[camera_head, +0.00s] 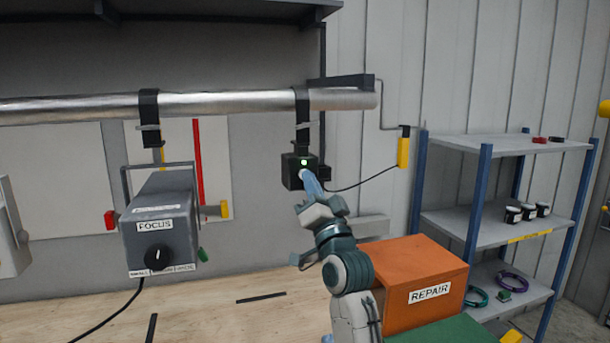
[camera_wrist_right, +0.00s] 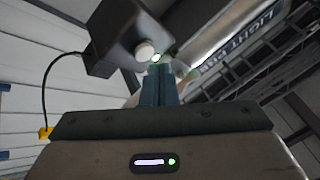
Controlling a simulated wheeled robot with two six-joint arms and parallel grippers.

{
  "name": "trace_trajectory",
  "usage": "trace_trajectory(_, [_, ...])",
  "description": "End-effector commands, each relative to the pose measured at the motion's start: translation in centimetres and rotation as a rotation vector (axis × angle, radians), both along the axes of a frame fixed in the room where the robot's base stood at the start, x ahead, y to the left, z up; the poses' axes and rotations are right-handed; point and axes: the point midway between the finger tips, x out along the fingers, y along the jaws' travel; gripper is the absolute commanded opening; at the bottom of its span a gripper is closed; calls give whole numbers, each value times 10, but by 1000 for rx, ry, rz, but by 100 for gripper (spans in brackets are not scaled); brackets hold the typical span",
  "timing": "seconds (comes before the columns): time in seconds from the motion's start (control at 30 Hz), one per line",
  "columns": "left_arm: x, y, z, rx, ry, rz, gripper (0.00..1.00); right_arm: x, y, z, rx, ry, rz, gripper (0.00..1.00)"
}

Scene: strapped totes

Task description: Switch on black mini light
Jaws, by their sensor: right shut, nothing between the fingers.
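The black mini light (camera_head: 291,170) is a small dark box hanging from the metal pipe by a black strap clamp. A small green light glows on its front face. My right gripper (camera_head: 309,182) is at the front of the box, fingers shut and empty, tips at or very near the face just below the green light. In the right wrist view the black mini light (camera_wrist_right: 112,40) shows a round pale knob or button beside the shut fingertips of my right gripper (camera_wrist_right: 158,68). I cannot tell whether the tips touch it. My left gripper is not in view.
The metal pipe (camera_head: 220,102) runs above. A grey FOCUS lamp box (camera_head: 160,225) hangs at left. An orange REPAIR tote (camera_head: 415,265) stands at the right of the wooden bench (camera_head: 230,315). A blue-post shelf (camera_head: 500,215) stands further right. A cable runs right from the mini light.

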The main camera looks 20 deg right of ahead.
Motion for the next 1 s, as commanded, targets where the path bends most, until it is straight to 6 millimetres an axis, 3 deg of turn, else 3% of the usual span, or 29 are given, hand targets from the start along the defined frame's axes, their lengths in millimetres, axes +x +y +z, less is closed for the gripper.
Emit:
trace_trajectory(0.17, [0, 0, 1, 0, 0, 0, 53, -2, 0, 0, 0, 0, 0, 0])
trace_trajectory(0.63, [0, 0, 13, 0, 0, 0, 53, -45, -1, 2, 0, 0, 0, 0])
trace_trajectory(1.0, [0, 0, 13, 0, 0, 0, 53, -50, -2, 1, 0, 0, 0, 0])
